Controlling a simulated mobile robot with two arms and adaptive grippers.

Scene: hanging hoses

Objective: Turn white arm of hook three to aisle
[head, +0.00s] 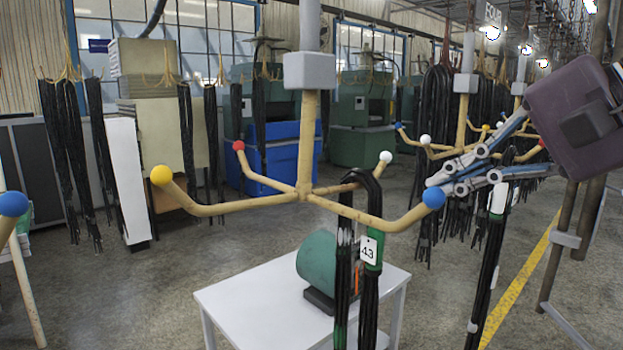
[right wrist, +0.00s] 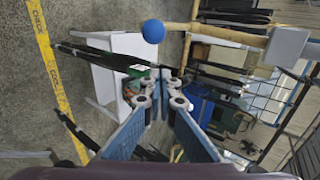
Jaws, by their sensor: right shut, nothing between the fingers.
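The nearest hook (head: 305,150) is a tan post below a grey block, with four arms ending in yellow, red, white and blue balls. I see no number on it. Its white-tipped arm (head: 385,157) points back and right; the blue ball (head: 433,198) is front right and also shows in the right wrist view (right wrist: 153,31). Black hoses (head: 343,260) with a tag reading 43 hang on this hook. My right gripper (head: 438,187) is shut and empty; its tips appear beside the blue ball in the head view, but the wrist view shows them apart. My left gripper is not in view.
A white table (head: 240,296) with a green motor (head: 317,262) stands below the hook. Another hose bundle (head: 487,255) hangs at right, its top partly hidden by my gripper. More hooks with hoses stand behind. A yellow line (head: 520,285) marks the floor at right.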

